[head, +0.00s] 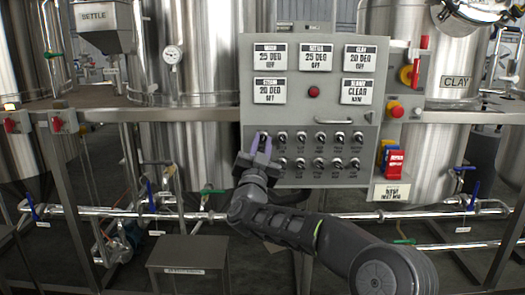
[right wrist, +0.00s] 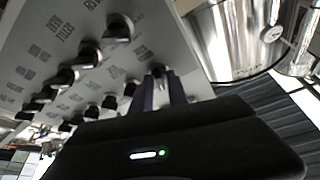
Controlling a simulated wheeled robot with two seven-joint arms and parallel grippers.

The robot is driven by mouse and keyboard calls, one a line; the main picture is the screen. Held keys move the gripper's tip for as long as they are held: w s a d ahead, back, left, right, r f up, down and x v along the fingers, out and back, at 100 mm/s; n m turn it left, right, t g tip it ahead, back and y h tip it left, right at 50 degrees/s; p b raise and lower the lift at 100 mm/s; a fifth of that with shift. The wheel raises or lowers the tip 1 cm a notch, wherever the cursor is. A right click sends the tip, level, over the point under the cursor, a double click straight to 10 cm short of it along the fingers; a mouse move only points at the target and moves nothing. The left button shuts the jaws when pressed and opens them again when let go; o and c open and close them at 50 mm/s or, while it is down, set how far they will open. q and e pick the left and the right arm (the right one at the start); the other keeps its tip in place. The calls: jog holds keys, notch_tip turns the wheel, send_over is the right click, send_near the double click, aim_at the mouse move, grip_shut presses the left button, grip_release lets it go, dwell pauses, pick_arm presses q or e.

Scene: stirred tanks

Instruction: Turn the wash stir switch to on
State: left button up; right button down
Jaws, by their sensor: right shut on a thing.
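The grey control panel (head: 378,100) carries two rows of small dark switches, such as one beside my gripper (head: 282,137), with labels too small to read. My right gripper (head: 261,146) is at the left end of the top row. Its purple-grey fingers are shut on a switch there, which they mostly cover in the head view. In the right wrist view the fingers (right wrist: 164,92) close around this switch (right wrist: 157,71), whose dark tip shows. I cannot read its label or tell its setting. My left gripper is not in view.
Displays such as the KETTLE one (head: 315,57) and a red button (head: 314,92) sit above the switches. A red emergency-type button (head: 396,111) is at the right. Steel tanks (head: 195,75) stand behind.

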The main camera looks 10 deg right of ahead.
jog(key=shift+a+m+g+h, duration=0.1)
jog(key=shift+m+g+h, duration=0.45)
jog(key=shift+m, duration=0.95)
jog(key=c, duration=1.5)
grip_release()
jog(key=v, duration=0.7)
jog(key=shift+s+a+f, duration=0.15)
jog(key=shift+s+f, duration=0.05)
jog(key=shift+s, duration=0.1)
